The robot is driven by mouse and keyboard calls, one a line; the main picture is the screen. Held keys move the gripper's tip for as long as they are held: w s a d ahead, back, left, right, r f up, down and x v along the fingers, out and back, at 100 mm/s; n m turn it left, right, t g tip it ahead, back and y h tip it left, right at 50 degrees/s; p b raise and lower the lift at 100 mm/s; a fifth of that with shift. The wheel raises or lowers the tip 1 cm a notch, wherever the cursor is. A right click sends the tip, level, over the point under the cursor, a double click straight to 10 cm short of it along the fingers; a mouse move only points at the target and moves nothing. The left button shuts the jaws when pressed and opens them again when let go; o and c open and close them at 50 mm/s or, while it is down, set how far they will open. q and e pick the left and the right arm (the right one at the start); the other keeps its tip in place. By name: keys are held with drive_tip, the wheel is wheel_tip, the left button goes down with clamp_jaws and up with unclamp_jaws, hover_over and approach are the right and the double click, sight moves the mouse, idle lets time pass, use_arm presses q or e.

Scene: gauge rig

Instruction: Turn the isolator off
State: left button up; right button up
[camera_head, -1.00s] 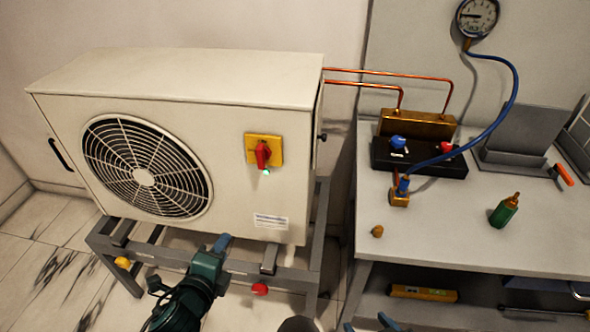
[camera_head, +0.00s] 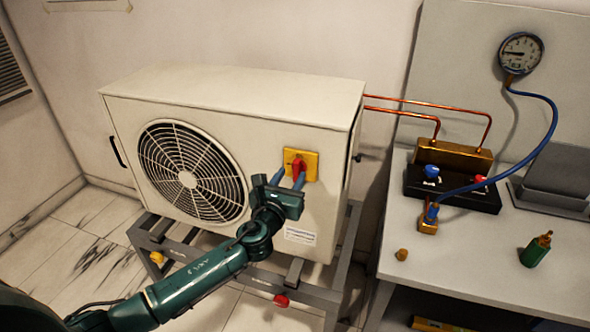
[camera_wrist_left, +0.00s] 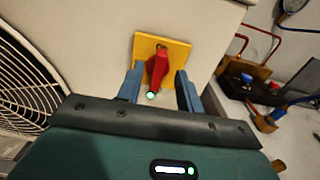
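The isolator is a red rotary handle (camera_head: 298,168) on a yellow square plate (camera_head: 312,161), on the front of the cream outdoor unit (camera_head: 240,98). In the left wrist view the red handle (camera_wrist_left: 157,68) points downward, slightly tilted, with a green light (camera_wrist_left: 151,95) at its lower end. My left gripper (camera_head: 289,181) is open in front of the isolator. In the left wrist view its blue fingers (camera_wrist_left: 159,84) stand on either side of the handle's lower part, with gaps visible. Whether they touch it cannot be told. My right gripper is not in view.
A grey bench (camera_head: 470,255) stands at the right with a black manifold block (camera_head: 450,188), a blue hose, a gauge (camera_head: 521,54), a green bottle (camera_head: 536,250) and a small brass cap (camera_head: 401,254). The unit rests on a grey frame (camera_head: 335,262).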

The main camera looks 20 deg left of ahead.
sight(295, 168)
use_arm(q)
drive_tip(key=shift+w+d, duration=0.1)
drive_tip(key=shift+w, duration=1.8)
drive_tip(key=shift+c, duration=0.5)
clamp_jaws()
